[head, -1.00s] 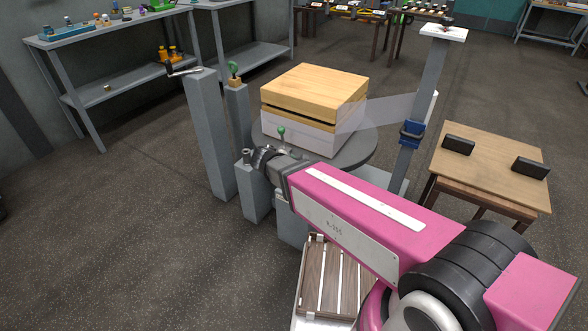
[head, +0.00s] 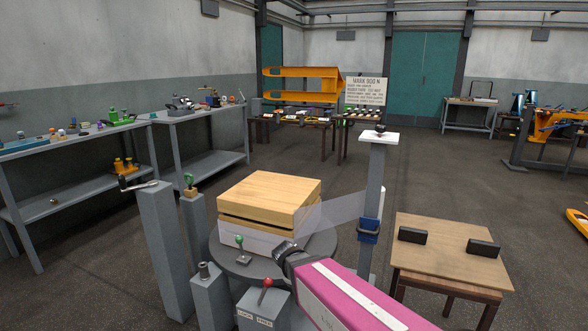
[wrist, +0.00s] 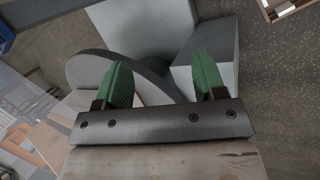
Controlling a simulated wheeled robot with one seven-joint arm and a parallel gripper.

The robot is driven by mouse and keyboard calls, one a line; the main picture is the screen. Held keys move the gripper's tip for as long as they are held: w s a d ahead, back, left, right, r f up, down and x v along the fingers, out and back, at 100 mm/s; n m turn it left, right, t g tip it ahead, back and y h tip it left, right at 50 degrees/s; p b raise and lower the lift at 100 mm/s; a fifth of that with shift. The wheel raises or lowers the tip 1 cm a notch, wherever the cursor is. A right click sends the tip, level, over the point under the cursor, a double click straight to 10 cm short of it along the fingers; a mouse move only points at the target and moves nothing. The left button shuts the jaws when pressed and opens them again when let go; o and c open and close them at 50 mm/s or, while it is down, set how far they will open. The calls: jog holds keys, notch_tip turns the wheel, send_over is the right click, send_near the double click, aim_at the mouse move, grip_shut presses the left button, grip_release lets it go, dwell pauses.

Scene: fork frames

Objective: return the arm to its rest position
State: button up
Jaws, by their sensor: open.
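My pink arm (head: 345,300) enters the head view from the bottom and reaches up and left. Its dark end (head: 285,250) shows in front of the round grey turntable (head: 325,250). The fingers cannot be made out in the head view. In the wrist view my gripper (wrist: 163,64) has two green fingers standing well apart on a dark bar. It is open, with nothing held between the fingers. Grey blocks and a round grey edge show behind them.
A wooden-topped box (head: 270,193) sits on the turntable. Grey posts (head: 165,245) and a box with a red-knobbed lever (head: 265,305) stand close by. A column with a blue clamp (head: 369,230) and a small wooden table (head: 450,255) are at right. Open floor lies beyond.

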jog(key=s+d+m+g+y, duration=0.2)
jog(key=d+m, duration=0.8)
jog(key=d, duration=0.5)
jog(key=shift+s+d+m+g+y, duration=0.25)
jog(key=shift+s+y, duration=0.2)
jog(key=shift+y, duration=0.85)
